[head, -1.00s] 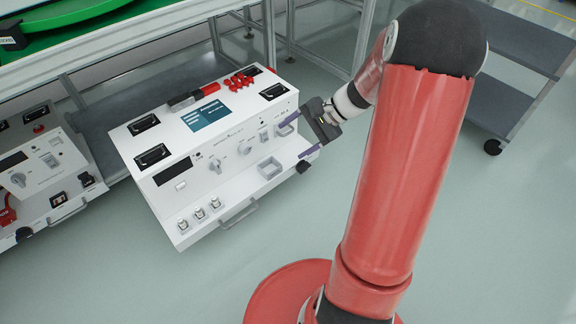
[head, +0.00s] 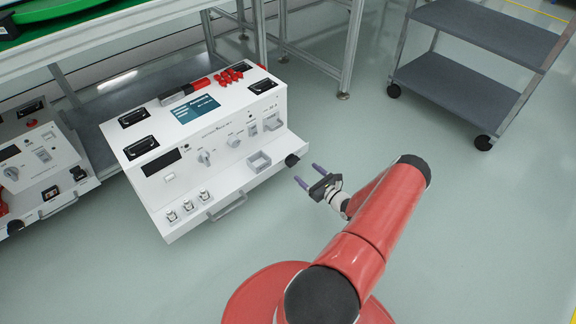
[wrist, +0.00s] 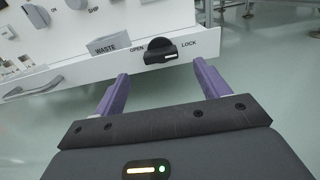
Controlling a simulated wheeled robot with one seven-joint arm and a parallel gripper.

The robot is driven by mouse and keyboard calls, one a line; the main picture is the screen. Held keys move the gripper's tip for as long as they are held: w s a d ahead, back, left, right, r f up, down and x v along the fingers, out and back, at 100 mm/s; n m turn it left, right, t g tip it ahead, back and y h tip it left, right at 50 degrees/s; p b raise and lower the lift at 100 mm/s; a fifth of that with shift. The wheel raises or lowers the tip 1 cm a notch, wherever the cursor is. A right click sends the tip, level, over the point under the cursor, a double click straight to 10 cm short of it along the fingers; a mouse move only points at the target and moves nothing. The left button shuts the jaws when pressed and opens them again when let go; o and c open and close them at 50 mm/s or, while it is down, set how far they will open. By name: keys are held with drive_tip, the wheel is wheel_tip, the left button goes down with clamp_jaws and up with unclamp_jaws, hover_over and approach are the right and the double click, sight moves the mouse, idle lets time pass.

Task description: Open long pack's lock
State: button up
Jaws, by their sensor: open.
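The long pack (head: 215,135) is a white box with a sloped panel and a low front ledge. Its lock is a black rotary knob (head: 292,160) at the ledge's right end. In the wrist view the knob (wrist: 160,50) sits between the printed words OPEN on the left and LOCK on the right, and its grey bar points toward LOCK. My gripper (head: 306,174) is open and empty, just in front of the knob and apart from it. In the wrist view its two purple fingers (wrist: 161,73) stand left and right below the knob.
A waste pocket (head: 259,162) sits left of the knob, and a front handle (head: 227,207) sticks out farther left. Another white pack (head: 40,160) stands at left. A grey cart (head: 465,90) stands back right. The floor (head: 480,220) around my arm is clear.

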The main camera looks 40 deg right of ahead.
sight(295, 163)
drive_tip(key=w, duration=0.7)
drive_tip(key=shift+w+a, duration=0.3)
drive_tip(key=shift+c, duration=0.4)
drive_tip(key=c, duration=0.9)
